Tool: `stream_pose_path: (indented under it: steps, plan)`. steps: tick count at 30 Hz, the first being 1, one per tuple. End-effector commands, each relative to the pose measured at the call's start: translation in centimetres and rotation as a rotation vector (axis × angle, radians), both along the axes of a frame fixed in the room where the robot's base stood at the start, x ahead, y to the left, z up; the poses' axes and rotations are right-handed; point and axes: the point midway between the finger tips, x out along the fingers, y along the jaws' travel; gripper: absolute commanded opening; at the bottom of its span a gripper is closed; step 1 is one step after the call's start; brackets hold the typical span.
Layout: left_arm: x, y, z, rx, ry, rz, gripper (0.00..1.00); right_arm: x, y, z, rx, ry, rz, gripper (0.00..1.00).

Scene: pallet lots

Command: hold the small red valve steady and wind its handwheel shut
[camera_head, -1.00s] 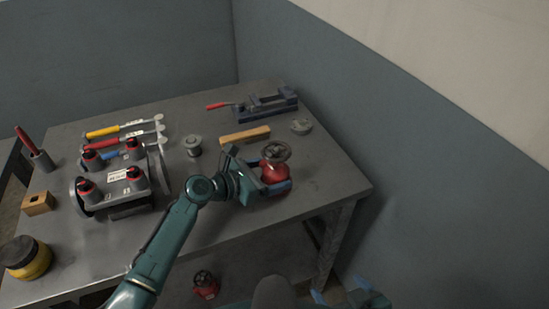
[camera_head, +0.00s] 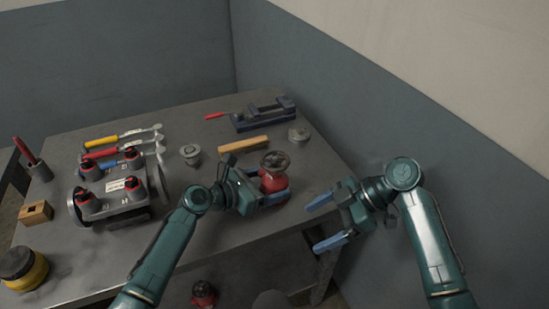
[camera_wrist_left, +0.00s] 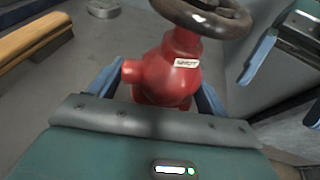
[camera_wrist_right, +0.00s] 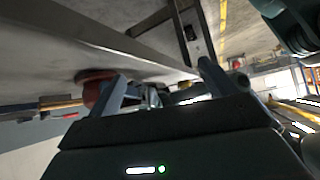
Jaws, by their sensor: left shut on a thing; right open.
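The small red valve (camera_head: 271,182) stands near the right edge of the table, with its dark handwheel (camera_head: 276,161) on top. In the left wrist view its red body (camera_wrist_left: 165,78) carries a white label, and the handwheel (camera_wrist_left: 207,18) is cut by the top edge. My left gripper (camera_head: 275,187) is shut on the valve body, one finger on each side, below the handwheel. My right gripper (camera_head: 312,227) is open and empty, to the right of the valve and apart from it, by the table's right edge. A partly hidden red shape (camera_wrist_right: 94,92) shows behind its finger in the right wrist view.
A wooden block (camera_head: 243,144), a grey round part (camera_head: 190,153), a blue vise (camera_head: 263,114) and a grey disc (camera_head: 299,134) lie behind the valve. A rack with red-topped parts (camera_head: 118,195) stands left. Another red valve (camera_head: 204,294) is below the table.

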Motion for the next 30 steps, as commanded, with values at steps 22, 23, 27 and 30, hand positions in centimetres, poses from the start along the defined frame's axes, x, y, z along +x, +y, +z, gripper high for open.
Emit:
stream_pose_path:
  steps: [22,23,27,30]
  plan:
    - [-0.1,-0.1,-0.1,0.001,0.003,-0.003,0.64,11.9,-1.0,6.3,0.72,-0.068,-0.164,0.84]
    - [-0.1,-0.1,-0.1,0.001,0.003,-0.003,0.64,11.9,-0.6,6.3,0.72,-0.069,-0.164,0.84]
    - [-0.1,-0.1,-0.1,0.001,0.002,-0.003,0.64,12.1,2.1,6.3,0.72,-0.067,-0.162,0.84]
    - [-0.1,-0.1,-0.1,0.001,0.002,-0.003,0.64,12.3,4.2,6.3,0.719,-0.067,-0.161,0.84]
